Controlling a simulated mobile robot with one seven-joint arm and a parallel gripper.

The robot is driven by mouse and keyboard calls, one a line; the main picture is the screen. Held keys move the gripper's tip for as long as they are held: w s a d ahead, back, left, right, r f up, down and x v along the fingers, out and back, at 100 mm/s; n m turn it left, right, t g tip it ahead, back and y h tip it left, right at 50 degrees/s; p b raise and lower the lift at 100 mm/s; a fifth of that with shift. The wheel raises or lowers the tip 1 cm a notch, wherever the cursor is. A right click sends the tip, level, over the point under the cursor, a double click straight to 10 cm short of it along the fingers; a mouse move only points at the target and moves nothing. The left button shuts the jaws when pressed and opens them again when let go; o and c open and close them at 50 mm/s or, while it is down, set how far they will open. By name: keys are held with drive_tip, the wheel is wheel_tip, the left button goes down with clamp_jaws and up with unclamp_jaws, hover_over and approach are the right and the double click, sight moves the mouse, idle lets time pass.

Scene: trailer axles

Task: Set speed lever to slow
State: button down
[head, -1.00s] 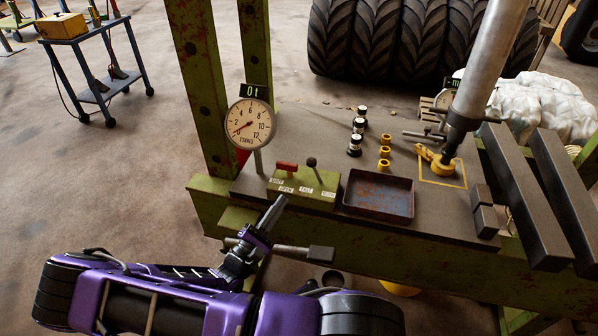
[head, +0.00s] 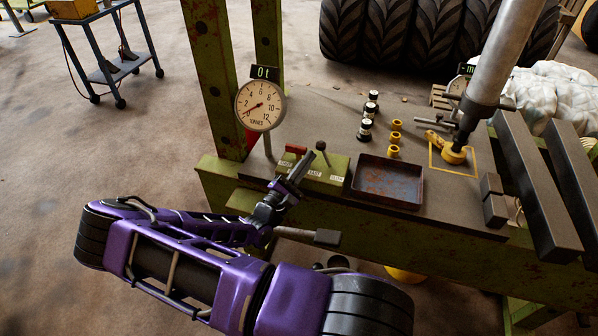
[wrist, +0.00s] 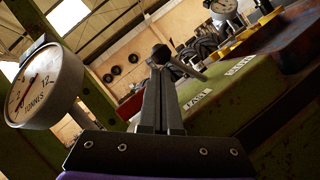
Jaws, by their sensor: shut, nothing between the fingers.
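The speed lever is a thin rod with a black ball knob (head: 321,146) on a green control box (head: 330,183). It leans left, toward the FAST label and away from SLOW. In the wrist view the knob (wrist: 161,54) shows just beyond my fingertips, with its rod running down right to the box.
A red-handled lever (head: 296,149) sits on the box's left, partly behind my gripper. A dial gauge (head: 260,105) stands behind it on the left. A rusty tray (head: 388,182) lies right of the box. A green post (head: 213,80) rises at left.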

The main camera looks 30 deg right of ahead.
drive_tip(key=shift+w+d+r, duration=0.1)
drive_tip(key=shift+d, duration=0.2)
